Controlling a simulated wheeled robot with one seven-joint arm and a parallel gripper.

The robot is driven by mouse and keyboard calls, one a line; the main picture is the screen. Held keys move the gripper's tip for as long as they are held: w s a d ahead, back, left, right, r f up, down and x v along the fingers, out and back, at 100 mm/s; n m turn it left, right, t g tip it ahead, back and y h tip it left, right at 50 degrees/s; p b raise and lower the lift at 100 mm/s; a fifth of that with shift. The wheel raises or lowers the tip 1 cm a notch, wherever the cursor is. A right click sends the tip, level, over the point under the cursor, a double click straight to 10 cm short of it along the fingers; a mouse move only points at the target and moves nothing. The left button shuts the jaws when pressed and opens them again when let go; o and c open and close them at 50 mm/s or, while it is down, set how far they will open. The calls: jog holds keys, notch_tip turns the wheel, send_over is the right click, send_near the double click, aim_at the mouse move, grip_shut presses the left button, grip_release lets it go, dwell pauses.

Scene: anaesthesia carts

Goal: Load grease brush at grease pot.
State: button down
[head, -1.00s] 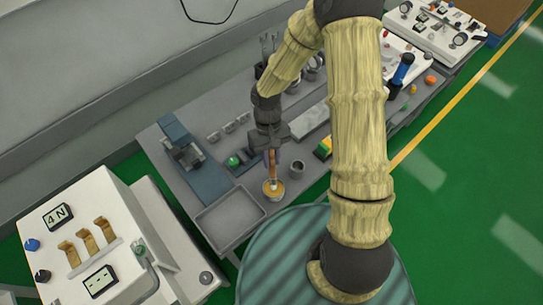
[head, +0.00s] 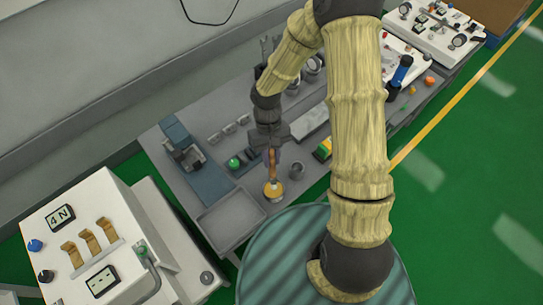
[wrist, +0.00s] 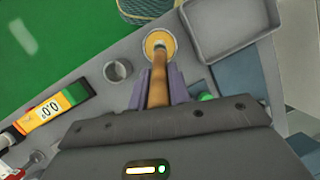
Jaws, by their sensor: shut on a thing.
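The grease brush (wrist: 158,82) has a brown wooden handle and points down from my gripper (wrist: 157,92), which is shut on it. In the head view the brush (head: 272,160) hangs under my gripper (head: 269,146). The grease pot (head: 274,191) is a small round pot with a yellow top near the bench's front edge. In the wrist view the brush's tip end lies over the middle of the grease pot (wrist: 150,37). The bristles are hidden inside or against the yellow grease; how deep they sit I cannot tell.
An empty grey tray (head: 232,219) lies left of the pot. A small metal cup (head: 297,171) stands close on its right. A yellow-green device (head: 323,150) and a blue fixture (head: 190,155) are also on the bench. A white cart (head: 95,245) stands at the lower left.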

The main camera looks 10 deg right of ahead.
aim_at(272, 151)
jog(key=shift+r+p, duration=2.2)
jog(key=shift+r, duration=0.6)
